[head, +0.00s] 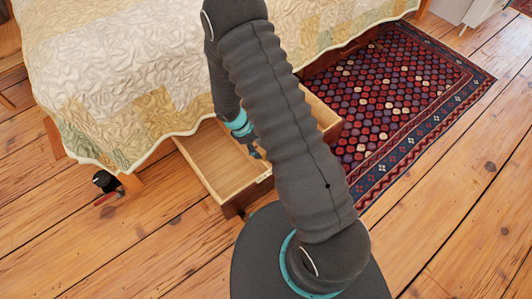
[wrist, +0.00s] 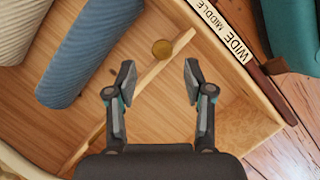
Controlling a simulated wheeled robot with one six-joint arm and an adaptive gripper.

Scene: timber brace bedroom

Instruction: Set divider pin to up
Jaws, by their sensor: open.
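An open wooden drawer (head: 228,200) sticks out from under the bed; its front rim also shows in the wrist view (wrist: 207,33). In the wrist view a thin wooden divider (wrist: 150,76) runs slantwise across the drawer. A round brass disc (wrist: 162,48), apparently the divider pin seen from above, sits beside the divider's upper end. I cannot tell its height. My gripper (wrist: 159,68) is open and empty, pointing down over the drawer, with its fingertips on either side of the divider, just below the disc in the picture. In the head view my gripper (head: 252,149) is partly hidden.
A blue roll (wrist: 88,50) and a cream roll (wrist: 20,28) lie at the drawer's left. A label reading WIDE, MIDDLE (wrist: 222,30) is on the front rim. The bed's quilt (head: 110,60) hangs behind the drawer. A patterned rug (head: 400,100) lies right.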

